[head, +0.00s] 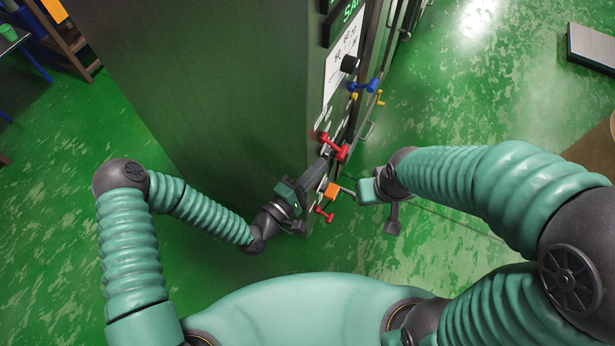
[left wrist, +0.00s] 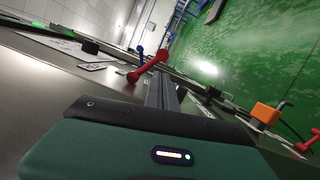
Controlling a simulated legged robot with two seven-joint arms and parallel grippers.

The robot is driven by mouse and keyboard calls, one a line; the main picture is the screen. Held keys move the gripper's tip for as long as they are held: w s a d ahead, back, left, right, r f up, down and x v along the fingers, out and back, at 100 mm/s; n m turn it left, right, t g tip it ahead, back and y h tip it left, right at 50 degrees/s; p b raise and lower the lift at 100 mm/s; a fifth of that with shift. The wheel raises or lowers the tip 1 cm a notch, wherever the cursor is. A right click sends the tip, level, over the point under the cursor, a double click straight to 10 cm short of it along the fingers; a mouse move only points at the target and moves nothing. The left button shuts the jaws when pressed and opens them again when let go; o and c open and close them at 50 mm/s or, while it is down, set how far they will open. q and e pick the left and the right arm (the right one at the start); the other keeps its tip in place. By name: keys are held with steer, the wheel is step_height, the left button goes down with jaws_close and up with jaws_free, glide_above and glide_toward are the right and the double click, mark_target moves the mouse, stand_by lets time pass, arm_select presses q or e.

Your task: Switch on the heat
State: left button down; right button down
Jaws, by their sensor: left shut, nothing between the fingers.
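A dark cabinet carries a control panel (head: 340,80) on its narrow side, with several coloured handles. Which one is the heat control I cannot read. A red handle (head: 333,147) sits by my left gripper (head: 321,168), which is shut and empty against or close to the panel. In the left wrist view the red handle (left wrist: 148,66) stands just beyond the fingers (left wrist: 161,90); contact is unclear. Below are an orange block (head: 331,190) with a grey lever and a smaller red handle (head: 325,215). My right gripper (head: 372,193) is near the orange block, its fingers unclear.
A black knob (head: 350,64), a blue handle (head: 362,86) and a yellow handle (head: 379,98) sit higher on the panel. The green floor (head: 470,110) to the right is mostly clear. A grey flat-topped object (head: 592,47) stands at the far right.

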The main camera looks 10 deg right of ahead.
mark_target(334, 146)
arm_select(q)
steer(key=shift+x, duration=1.7)
steer(key=shift+s, duration=0.15)
steer(key=shift+s+d+r+n+b, duration=0.1)
steer(key=shift+s+d+n+b, duration=0.1)
steer(key=shift+n+b, duration=0.45)
steer(key=r+n+t+b, duration=0.1)
steer(key=n, duration=0.2)
steer(key=d+r+n+t+b, duration=0.1)
steer(key=n+b, duration=0.1)
steer(key=n, duration=0.2)
steer(key=r+n+t+b, duration=0.1)
steer(key=n, duration=0.3)
steer(key=shift+s+d+r+y+b, duration=0.2)
steer(key=shift+s+r+y+b, duration=0.1)
steer(key=shift+s, duration=0.1)
steer(key=shift+f, duration=0.15)
